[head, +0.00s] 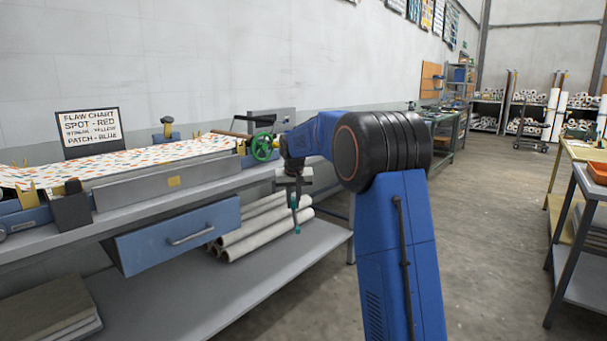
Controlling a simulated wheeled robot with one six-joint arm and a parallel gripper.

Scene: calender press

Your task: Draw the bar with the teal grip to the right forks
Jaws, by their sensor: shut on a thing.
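My gripper (292,188) points down at the right end of the bench, small and partly hidden by its own wrist. It is shut on a slim upright teal grip (295,216), whose lower end hangs below the fingers, in front of the bench edge. The bar itself is hard to make out behind my arm. Patterned cloth (130,160) lies along the bench top. Brass-coloured forks (28,195) stand at the left end of the bench.
A green handwheel (262,147) is just left of my wrist. A blue drawer (178,234) juts out under the bench top. White rolls (262,228) lie on the lower shelf (225,290).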

